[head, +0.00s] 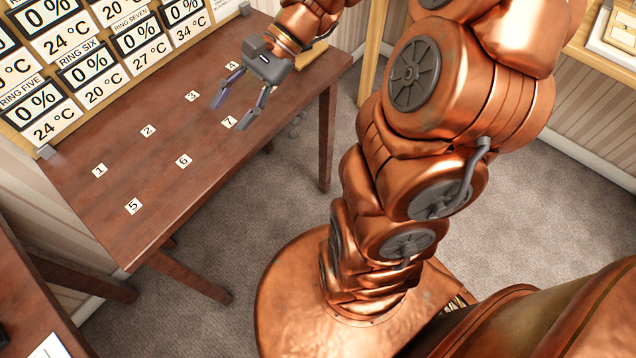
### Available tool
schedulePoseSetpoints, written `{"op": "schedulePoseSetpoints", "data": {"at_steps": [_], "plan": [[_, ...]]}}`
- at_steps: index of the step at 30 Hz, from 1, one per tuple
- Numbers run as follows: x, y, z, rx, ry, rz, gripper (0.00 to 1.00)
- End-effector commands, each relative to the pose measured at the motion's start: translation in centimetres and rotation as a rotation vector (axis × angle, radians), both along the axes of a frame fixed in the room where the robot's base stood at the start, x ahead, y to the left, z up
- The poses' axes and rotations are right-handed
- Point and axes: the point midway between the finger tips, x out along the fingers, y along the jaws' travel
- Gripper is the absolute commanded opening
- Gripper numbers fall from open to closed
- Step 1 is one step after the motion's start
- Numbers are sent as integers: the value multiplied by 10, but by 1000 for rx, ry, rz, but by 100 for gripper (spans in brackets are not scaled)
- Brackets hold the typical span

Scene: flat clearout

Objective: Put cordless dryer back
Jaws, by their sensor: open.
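My gripper (228,116) hangs over the far right part of the brown wooden table (95,205). Its two fingers are spread apart, with nothing seen between them. They point down and left, between the number tags 3 (192,96) and 7 (229,122). I cannot make out a cordless dryer in this view. A yellowish object (312,57) lies at the table's right end, partly hidden by my gripper and arm; I cannot tell what it is.
Numbered tags such as 1 (99,170) and 5 (134,206) mark the otherwise bare tabletop. Panels of percent and temperature readings (90,70) stand along its back. Another table (25,290) is at lower left, shelving (590,45) at upper right. Carpet (285,195) lies open between.

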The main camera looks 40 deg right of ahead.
Motion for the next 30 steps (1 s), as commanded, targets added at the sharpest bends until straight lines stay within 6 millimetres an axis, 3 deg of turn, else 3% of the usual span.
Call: {"op": "schedulePoseSetpoints", "data": {"at_steps": [3, 7, 15, 21, 30], "plan": [[-41, 24, -11, -132, -47, 194, 50], [-84, 34, -23, -264, -100, 399, 50], [-159, 15, -42, -522, -207, 803, 50], [-190, -12, -49, -652, -259, 1016, 50], [-199, -25, -49, -705, -280, 1099, 50]]}}
